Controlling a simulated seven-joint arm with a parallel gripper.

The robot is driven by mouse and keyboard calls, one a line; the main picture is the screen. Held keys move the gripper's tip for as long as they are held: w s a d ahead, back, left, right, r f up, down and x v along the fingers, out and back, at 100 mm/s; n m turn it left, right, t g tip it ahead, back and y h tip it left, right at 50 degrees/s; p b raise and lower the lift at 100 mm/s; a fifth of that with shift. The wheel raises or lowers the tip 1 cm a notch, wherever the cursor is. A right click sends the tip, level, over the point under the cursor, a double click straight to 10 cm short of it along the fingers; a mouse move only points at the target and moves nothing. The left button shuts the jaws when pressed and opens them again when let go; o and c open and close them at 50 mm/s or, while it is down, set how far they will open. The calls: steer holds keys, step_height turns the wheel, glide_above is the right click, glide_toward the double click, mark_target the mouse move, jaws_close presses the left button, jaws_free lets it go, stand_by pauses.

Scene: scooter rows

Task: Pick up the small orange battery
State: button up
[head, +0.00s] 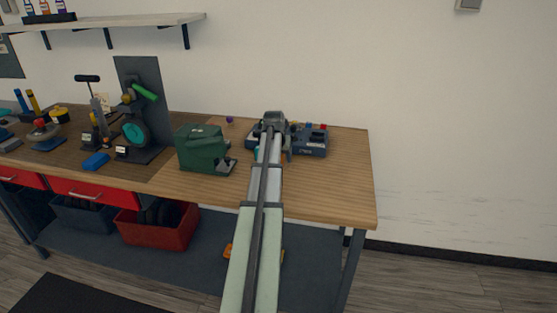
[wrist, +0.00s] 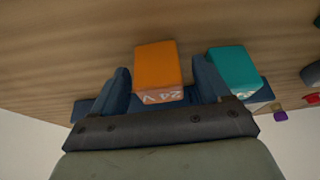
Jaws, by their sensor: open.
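The orange battery (wrist: 158,66), marked 24 V, shows in the wrist view between the two fingers of my gripper (wrist: 164,75). A teal battery (wrist: 233,68) stands just right of the right finger. In the head view my gripper (head: 273,120) is over the dark blue charger unit (head: 312,145) on the workbench.
A green machine (head: 203,147) stands left of the charger on the wooden bench (head: 345,180). A grinder-like stand (head: 140,110) and small tools are farther left. A small purple item (head: 230,120) lies behind. The bench's right end is bare.

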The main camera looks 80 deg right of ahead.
steer(key=c, duration=1.3)
steer(key=shift+r, duration=0.15)
step_height(320, 180, up, 9)
steer(key=shift+f, duration=0.15)
steer(key=shift+s+r, duration=0.15)
steer(key=shift+r, duration=0.15)
steer(key=s+d+r, duration=0.2)
steer(key=s+d, duration=1.1)
steer(key=d, duration=0.3)
steer(key=shift+d+r, duration=0.25)
steer(key=shift+r, duration=0.1)
